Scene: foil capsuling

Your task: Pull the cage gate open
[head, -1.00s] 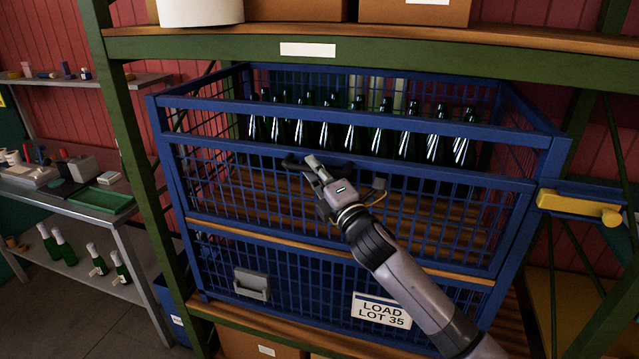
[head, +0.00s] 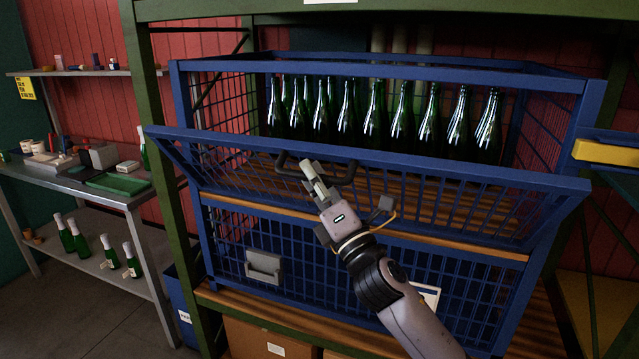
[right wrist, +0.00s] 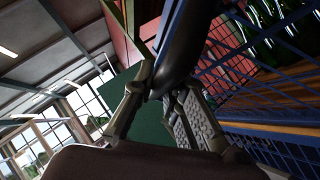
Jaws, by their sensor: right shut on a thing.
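The blue wire cage (head: 375,72) stands on a green-framed shelf with several dark green bottles (head: 375,115) upright inside. Its gate (head: 460,172) is tilted outward at the top, hinged along its lower edge. A dark bar handle (head: 345,179) is on the gate's top rail. My right gripper (head: 309,172) is shut on the handle, which also crosses between the fingers in the right wrist view (right wrist: 175,50). My left gripper is not in view.
A yellow bar (head: 605,152) sits at the cage's right side. A grey side table (head: 130,200) at left holds a green tray (head: 118,184), with bottles on its lower shelf. Shelf posts (head: 165,150) flank the cage. The floor at lower left is clear.

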